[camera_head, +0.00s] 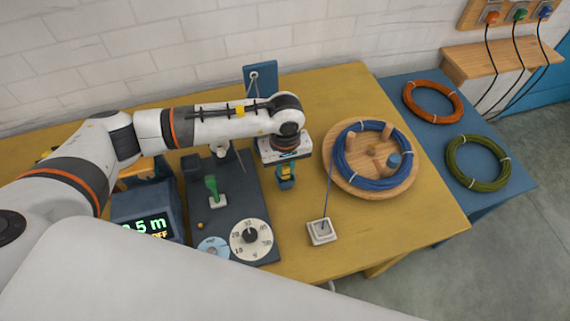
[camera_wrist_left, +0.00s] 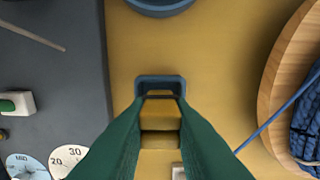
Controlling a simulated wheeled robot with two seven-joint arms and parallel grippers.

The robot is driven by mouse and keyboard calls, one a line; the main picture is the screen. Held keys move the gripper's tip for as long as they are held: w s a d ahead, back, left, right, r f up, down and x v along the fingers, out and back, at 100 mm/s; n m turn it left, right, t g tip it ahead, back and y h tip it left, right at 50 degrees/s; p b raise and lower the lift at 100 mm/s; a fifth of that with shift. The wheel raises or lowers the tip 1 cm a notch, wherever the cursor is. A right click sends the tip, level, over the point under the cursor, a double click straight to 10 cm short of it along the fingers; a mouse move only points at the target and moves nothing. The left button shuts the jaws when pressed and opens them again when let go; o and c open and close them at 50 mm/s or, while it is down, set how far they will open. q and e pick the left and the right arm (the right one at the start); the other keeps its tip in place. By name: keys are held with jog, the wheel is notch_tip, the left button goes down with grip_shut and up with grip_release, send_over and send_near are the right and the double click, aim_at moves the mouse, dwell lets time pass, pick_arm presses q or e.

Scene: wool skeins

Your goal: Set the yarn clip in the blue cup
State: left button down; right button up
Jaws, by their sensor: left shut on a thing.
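In the head view my left gripper (camera_head: 286,169) points down over the table, right of the dark winder board. Its fingers are shut on the yellow yarn clip (camera_head: 287,173). In the left wrist view the clip (camera_wrist_left: 160,120) sits between the green fingers. A small blue cup (camera_head: 286,185) is directly below the fingers. Its squarish rim (camera_wrist_left: 160,79) shows beyond the clip in the wrist view. The clip overlaps the cup in the picture; I cannot tell how deep it is inside. The near side of the cup is hidden. My right gripper is out of view.
The dark board (camera_head: 265,225) with dial and green lever lies left. A wooden disc (camera_head: 357,184) with a blue skein stands right, its strand running to a pale square block (camera_head: 321,232). A round blue thing (camera_wrist_left: 160,6) is beyond the cup. Orange and green skeins lie farther right.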

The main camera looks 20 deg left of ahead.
aim_at(285, 166)
pick_arm(q)
jog(key=shift+f, duration=0.15)
jog(key=c, duration=1.2)
grip_release()
notch_tip(285, 166, up, 12)
jog(key=b, duration=0.1)
jog(key=shift+b, duration=0.4)
